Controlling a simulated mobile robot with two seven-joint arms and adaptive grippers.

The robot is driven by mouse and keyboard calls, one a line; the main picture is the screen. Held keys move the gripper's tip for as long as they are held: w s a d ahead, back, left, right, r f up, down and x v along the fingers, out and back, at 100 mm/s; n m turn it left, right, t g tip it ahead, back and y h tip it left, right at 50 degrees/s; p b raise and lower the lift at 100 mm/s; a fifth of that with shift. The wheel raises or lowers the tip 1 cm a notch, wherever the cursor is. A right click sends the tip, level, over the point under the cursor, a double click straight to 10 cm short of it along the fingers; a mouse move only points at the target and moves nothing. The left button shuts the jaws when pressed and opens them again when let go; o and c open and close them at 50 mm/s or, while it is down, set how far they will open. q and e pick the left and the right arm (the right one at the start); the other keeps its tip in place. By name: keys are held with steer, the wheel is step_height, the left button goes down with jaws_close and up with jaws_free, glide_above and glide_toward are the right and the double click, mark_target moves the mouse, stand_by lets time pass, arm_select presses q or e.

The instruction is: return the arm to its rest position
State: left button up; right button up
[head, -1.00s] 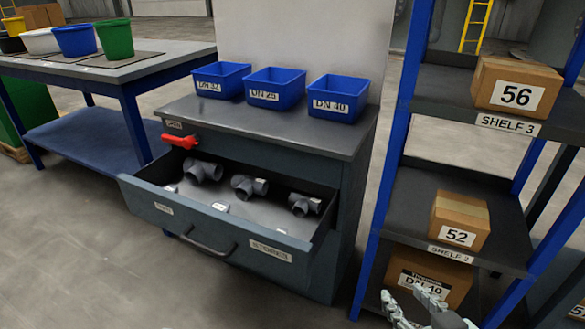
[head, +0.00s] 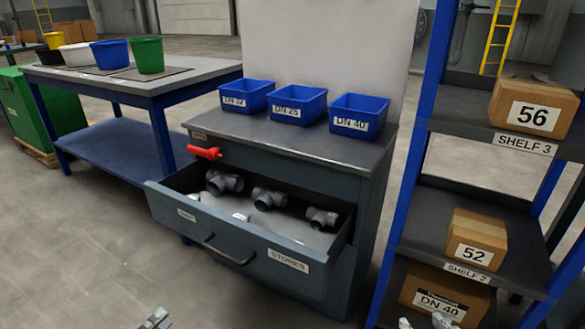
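My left gripper (head: 155,319) shows only as a small grey tip at the bottom edge, in front of the drawer cabinet. Whether it is open or shut cannot be seen. My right gripper (head: 424,322) shows at the bottom edge, below the DN 40 carton. Its two fingertips stand apart with nothing visible between them. Most of both grippers and both arms is cut off by the frame.
An open drawer (head: 240,255) juts from the cabinet with grey pipe fittings (head: 268,198) inside. Three blue bins (head: 299,105) stand on top. A shelf rack (head: 490,205) with cartons stands right, a table (head: 180,83) with buckets left. Floor at lower left is clear.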

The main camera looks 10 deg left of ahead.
arm_select(q)
steer(key=w+d+r+n+g+y, duration=0.1)
steer(key=w+d+r+n+g, duration=0.2)
steer(key=w+d+n, duration=0.35)
steer(key=s+d+r+n+g+y, duration=0.35)
steer(key=d+r+n, duration=0.35)
steer(key=d+n, duration=0.6)
steer(key=s+a+f+n+g+y+p, duration=0.1)
steer(key=s+a+f+g+p, duration=0.3)
steer(key=f, duration=0.5)
steer(key=s+a+f+n+g+y+p, duration=0.2)
steer(key=s+a+f+g+p, duration=0.1)
steer(key=s+a+f, duration=0.4)
step_height(320, 180, down, 2)
steer(key=shift+s+a+g+p, duration=0.2)
steer(key=shift+a+g+p, duration=0.3)
steer(key=shift+a, duration=0.6)
arm_select(e)
steer(key=s+d+f+g+h, duration=0.1)
steer(key=s+d+f+g, duration=0.2)
steer(key=f, duration=0.3)
steer(key=s+d+f+m+g+h, duration=0.1)
steer(key=s+d+f+g, duration=0.2)
steer(key=f, duration=0.3)
steer(key=s+d+f+g+h, duration=0.1)
steer(key=s+d+f+g, duration=0.2)
steer(key=s+d+f, duration=0.1)
steer(key=shift+s+d+f+m+h, duration=0.3)
steer(key=shift+d+f, duration=0.35)
steer(key=shift+f, duration=0.3)
